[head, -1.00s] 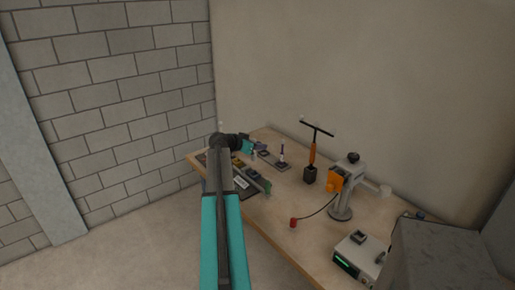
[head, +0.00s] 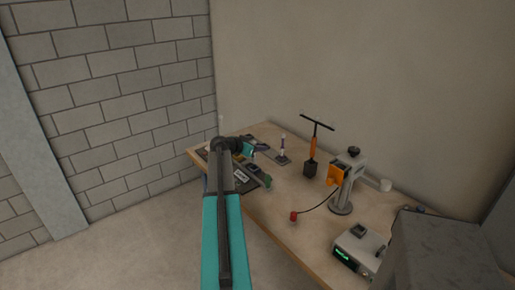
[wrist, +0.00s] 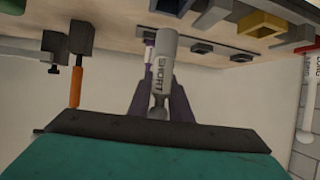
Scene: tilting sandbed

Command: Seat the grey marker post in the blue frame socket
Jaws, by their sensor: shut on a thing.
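The grey marker post (wrist: 162,65), printed "SHORT", is held between the two purple fingers of my gripper (wrist: 160,100) in the wrist view. Its far end points toward the table top, and I cannot tell whether it touches anything. In the head view my gripper (head: 249,149) is over the far left part of the table and is too small to show the post clearly.
A white post marked "LONG" (wrist: 308,95) is at the wrist view's right.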

